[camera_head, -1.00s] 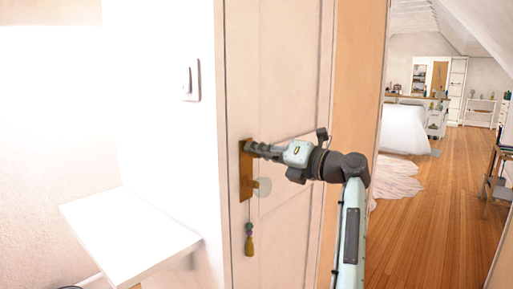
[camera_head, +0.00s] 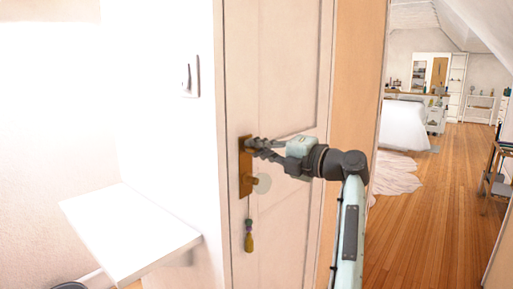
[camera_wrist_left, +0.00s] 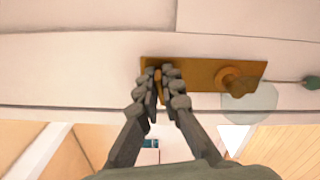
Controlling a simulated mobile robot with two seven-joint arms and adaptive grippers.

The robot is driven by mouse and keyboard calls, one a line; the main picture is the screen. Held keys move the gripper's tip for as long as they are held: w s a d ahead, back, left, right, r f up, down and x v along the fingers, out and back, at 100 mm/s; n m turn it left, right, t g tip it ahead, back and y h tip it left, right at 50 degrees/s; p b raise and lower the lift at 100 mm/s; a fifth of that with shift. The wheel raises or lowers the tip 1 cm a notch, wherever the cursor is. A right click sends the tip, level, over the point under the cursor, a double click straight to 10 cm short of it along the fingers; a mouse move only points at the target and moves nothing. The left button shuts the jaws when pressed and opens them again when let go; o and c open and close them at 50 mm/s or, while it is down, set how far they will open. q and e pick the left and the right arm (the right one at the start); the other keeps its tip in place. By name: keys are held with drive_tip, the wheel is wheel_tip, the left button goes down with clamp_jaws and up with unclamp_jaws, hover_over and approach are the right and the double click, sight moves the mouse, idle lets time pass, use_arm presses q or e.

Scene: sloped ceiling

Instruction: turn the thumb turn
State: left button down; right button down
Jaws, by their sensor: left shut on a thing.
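The brass lock plate (camera_head: 245,168) is mounted on the edge side of the pale door. It also shows in the wrist view (camera_wrist_left: 203,73), lying sideways. The thumb turn (camera_wrist_left: 158,84) is a small brass piece at one end of the plate, between my fingertips and mostly hidden by them. My left gripper (camera_wrist_left: 160,76) is shut on it; in the head view the gripper (camera_head: 254,146) reaches the upper end of the plate from the right. My right gripper is not in view.
A tassel (camera_head: 249,242) hangs below the knob. A pale see-through disc (camera_head: 263,184) shows beside the knob. A light switch (camera_head: 190,77) and a white shelf (camera_head: 130,232) are at left. Open wooden floor (camera_head: 430,215) lies at right, with a bed behind.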

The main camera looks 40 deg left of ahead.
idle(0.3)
use_arm(q)
drive_tip(key=c, duration=1.7)
unclamp_jaws()
drive_tip(key=d, duration=0.8)
drive_tip(key=s+d, duration=0.1)
drive_tip(key=d, duration=0.3)
